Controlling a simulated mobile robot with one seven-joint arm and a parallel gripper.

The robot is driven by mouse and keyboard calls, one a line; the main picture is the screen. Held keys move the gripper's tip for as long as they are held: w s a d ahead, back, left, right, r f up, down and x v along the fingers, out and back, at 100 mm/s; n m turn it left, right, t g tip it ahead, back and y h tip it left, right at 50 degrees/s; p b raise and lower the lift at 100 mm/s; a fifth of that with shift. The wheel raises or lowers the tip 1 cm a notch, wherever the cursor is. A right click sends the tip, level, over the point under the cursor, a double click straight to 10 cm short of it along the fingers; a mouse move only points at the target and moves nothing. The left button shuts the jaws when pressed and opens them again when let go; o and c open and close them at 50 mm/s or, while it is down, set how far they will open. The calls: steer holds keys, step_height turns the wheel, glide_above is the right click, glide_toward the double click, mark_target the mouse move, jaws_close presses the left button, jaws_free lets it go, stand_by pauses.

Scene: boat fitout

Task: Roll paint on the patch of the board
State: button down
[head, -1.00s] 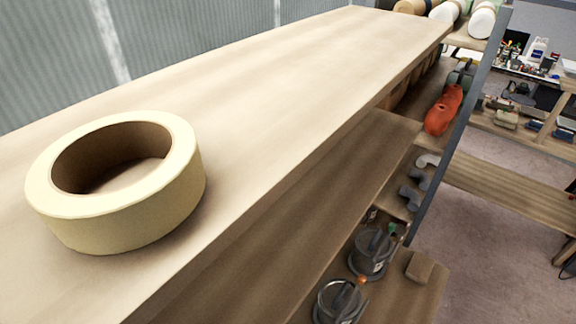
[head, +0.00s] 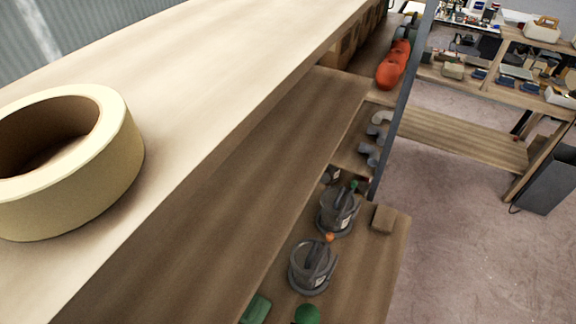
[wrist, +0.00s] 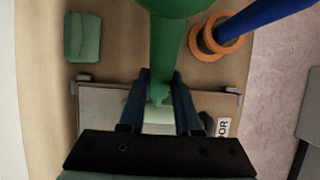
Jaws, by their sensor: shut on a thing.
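In the wrist view my gripper (wrist: 160,82) has its dark fingers on either side of a green tapered tool (wrist: 172,35) and is shut on it. The tool looks like the roller's handle; its roller end cannot be made out. Below the fingers lies a flat pale board (wrist: 100,100) with small grey clips at its left and right edges. A lighter greenish patch (wrist: 160,116) shows between the fingers. My gripper's body hides the near part of the board. My gripper is not clearly seen in the head view.
In the head view a large tape roll (head: 120,165) sits on the upper shelf, with grey lidded pots (head: 312,268) lower down. Open floor (head: 460,230) is at right.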

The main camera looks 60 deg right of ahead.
steer(key=shift+d, duration=1.1)
steer(key=shift+r, duration=0.1)
steer(key=shift+w+a, duration=0.1)
steer(key=shift+a, duration=2.3)
steer(key=shift+a, duration=0.1)
steer(key=shift+a, duration=2.3)
